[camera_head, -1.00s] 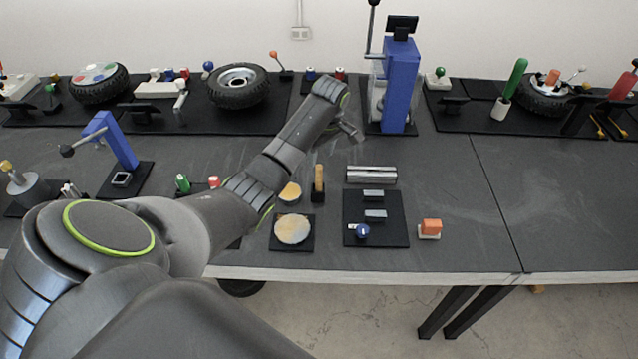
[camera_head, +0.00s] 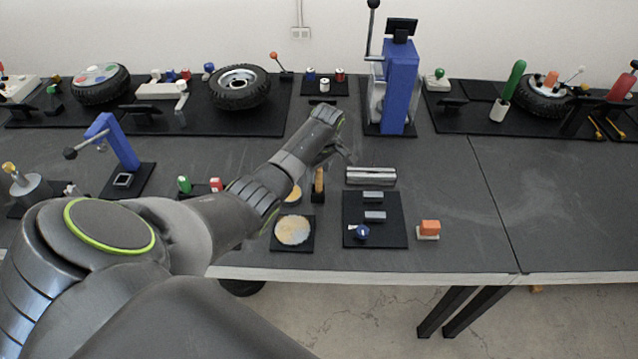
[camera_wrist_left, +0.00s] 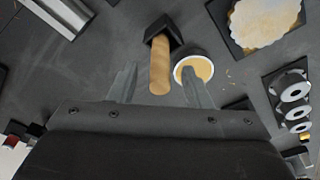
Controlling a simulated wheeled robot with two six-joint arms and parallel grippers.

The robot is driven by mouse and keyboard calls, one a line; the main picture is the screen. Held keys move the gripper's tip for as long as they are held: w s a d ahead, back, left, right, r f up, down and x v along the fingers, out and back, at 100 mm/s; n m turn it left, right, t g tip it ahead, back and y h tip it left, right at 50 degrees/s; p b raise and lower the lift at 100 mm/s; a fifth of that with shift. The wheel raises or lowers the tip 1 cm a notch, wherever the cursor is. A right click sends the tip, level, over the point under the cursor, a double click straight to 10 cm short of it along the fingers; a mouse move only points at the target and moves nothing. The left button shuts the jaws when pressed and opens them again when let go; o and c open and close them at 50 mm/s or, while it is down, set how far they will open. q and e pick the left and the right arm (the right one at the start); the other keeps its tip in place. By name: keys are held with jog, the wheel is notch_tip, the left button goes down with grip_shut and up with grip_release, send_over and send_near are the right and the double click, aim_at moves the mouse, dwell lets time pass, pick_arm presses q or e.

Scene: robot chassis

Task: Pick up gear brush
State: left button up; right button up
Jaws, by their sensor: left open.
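The gear brush, which I take to be the upright wooden handle (camera_head: 319,178) in a small black holder, stands on the table in the head view. In the left wrist view the handle (camera_wrist_left: 160,66) points toward the gripper, with its black holder (camera_wrist_left: 163,32) beyond. My left gripper (camera_head: 343,152) is just behind and above it in the head view. In the left wrist view the left gripper (camera_wrist_left: 157,80) is open, its fingers on either side of the handle in the picture. I cannot tell how far above it they are. My right gripper is not in view.
A small round dish (camera_wrist_left: 195,69) sits close beside the handle. A tan disc lies on a black mat (camera_head: 293,247) in front. A silver cylinder (camera_head: 371,176) and a black tray (camera_head: 398,235) lie to the right. A blue press (camera_head: 400,88) stands behind.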

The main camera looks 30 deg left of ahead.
pick_arm(q)
grip_shut()
notch_tip(320, 180, up, 10)
jog(key=shift+r+b, duration=0.1)
jog(key=shift+b, duration=0.6)
jog(key=c, duration=0.8)
grip_release()
grip_shut()
